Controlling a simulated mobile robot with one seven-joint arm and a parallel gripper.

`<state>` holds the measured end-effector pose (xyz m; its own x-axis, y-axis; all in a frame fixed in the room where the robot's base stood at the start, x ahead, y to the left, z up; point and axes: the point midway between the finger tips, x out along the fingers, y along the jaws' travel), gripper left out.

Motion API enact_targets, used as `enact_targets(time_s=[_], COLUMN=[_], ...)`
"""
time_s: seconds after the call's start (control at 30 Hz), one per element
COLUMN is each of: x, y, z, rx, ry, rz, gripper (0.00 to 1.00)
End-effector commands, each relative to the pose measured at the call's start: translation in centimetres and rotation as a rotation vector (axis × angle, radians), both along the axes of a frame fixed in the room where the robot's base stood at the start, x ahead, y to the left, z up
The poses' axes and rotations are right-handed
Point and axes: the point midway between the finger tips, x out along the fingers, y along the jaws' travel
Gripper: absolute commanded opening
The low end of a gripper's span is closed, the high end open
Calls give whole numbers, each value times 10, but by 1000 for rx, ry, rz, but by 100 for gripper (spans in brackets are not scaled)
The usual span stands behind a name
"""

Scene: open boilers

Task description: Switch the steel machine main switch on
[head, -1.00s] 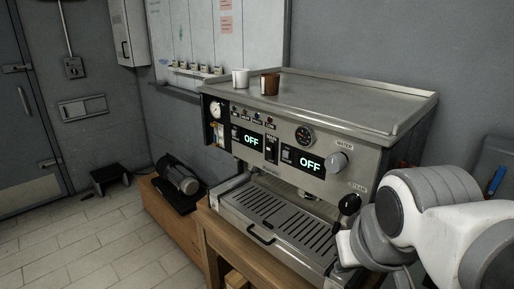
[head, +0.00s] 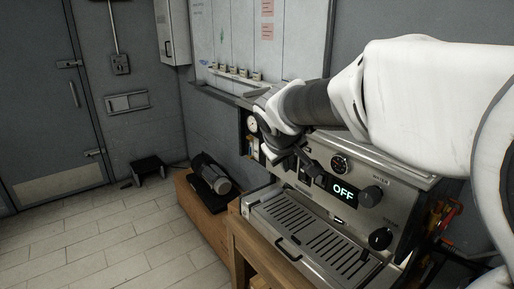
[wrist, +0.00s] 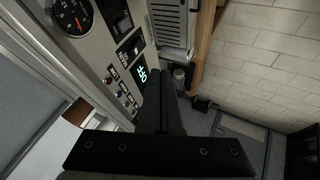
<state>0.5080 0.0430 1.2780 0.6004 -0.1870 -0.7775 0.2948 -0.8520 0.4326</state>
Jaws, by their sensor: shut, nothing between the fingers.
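The steel coffee machine (head: 318,217) stands on a wooden bench, with a lit right display (head: 343,191) reading OFF.
A round gauge (head: 340,164), a water knob (head: 373,195) and a black steam knob (head: 380,239) sit on the panel. A drip tray (head: 310,235) with a front handle juts out below. Tiled floor (head: 110,235) is clear at left.

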Motion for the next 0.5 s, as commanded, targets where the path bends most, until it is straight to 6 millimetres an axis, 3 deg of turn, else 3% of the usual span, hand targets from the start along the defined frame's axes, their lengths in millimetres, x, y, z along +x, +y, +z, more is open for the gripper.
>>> enact_targets(time_s=[0.5], x=[6], y=[0], z=[-4], rx=[-6], ry=[-1], rz=[4], gripper=[0])
